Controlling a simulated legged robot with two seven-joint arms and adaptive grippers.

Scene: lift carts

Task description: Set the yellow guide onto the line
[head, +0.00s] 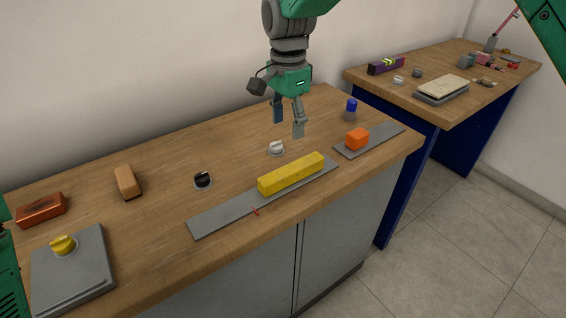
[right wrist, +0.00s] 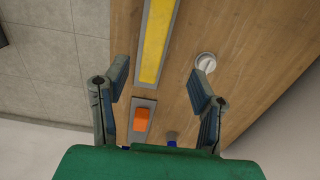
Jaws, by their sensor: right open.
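The yellow guide (head: 291,174) is a long bar lying on the right part of a long grey strip (head: 222,212) near the table's front edge. A small red mark (head: 256,211) shows at the strip's front edge, left of the guide's left end. In the right wrist view the guide (right wrist: 157,40) runs from the top edge down the middle. My right gripper (head: 288,126) is open and empty, above the table and behind the guide. Its two fingers also show in the right wrist view (right wrist: 160,88), spread apart. My left gripper is not in view.
An orange block (head: 357,139) sits on a short grey plate right of the guide. A white knob (head: 276,148), a black knob (head: 203,180) and a blue knob (head: 351,105) stand behind the strips. A grey box with a yellow knob (head: 64,245) is at front left.

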